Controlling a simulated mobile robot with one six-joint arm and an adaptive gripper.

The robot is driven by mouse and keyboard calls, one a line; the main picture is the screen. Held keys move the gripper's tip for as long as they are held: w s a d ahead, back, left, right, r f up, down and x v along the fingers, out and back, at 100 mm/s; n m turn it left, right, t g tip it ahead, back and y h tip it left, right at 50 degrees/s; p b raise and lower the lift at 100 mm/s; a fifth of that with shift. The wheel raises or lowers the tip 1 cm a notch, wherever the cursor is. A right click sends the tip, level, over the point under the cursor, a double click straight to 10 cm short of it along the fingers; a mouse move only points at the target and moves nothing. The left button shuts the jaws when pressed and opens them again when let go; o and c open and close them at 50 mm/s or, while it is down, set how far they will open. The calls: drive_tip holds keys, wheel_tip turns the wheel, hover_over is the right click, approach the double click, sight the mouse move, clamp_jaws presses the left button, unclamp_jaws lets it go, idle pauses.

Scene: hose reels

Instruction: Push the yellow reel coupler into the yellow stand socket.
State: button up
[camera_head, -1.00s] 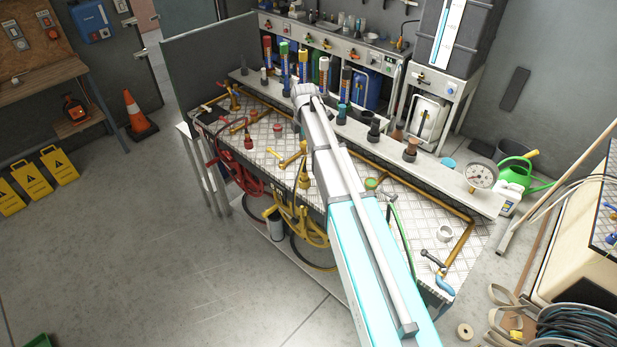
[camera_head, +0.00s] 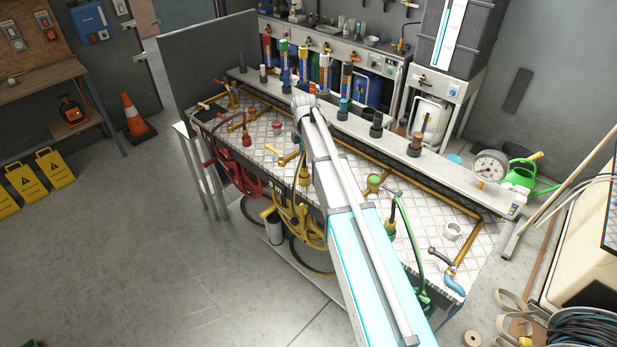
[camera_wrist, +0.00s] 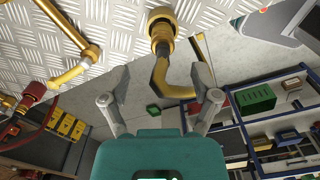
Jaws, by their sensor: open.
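The yellow reel coupler (camera_wrist: 161,30), a brass-yellow fitting with a dark collar, shows at the top of the wrist view, against the patterned metal bench. A yellow hose (camera_wrist: 158,75) bends down from it, toward the space between my fingers. My gripper (camera_wrist: 157,103) is open, its fingers apart on either side of the hose; no contact is visible. In the head view, the coupler seems to stand at the bench's front edge (camera_head: 304,172), left of my arm. A yellow-topped upright (camera_head: 304,55) stands at the back among other colours. I cannot make out the yellow socket itself. My fingers are hidden in the head view.
A red coupler (camera_head: 247,135) and a green coupler (camera_head: 374,182) stand along the bench (camera_head: 410,215). Brass pipes and valve handles lie around them. A ledge (camera_head: 395,142) with dark cylinders and a gauge (camera_head: 490,166) runs behind.

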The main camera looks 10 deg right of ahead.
sight(304, 166)
drive_tip(key=shift+f, duration=0.45)
drive_tip(key=shift+b, duration=0.3)
drive_tip(key=shift+s+a+f+b, duration=0.1)
drive_tip(key=shift+f+b, duration=1.2)
drive_tip(key=shift+a+f+b, duration=0.1)
drive_tip(key=shift+f+b, duration=1.15)
drive_tip(key=shift+f, duration=0.05)
clamp_jaws()
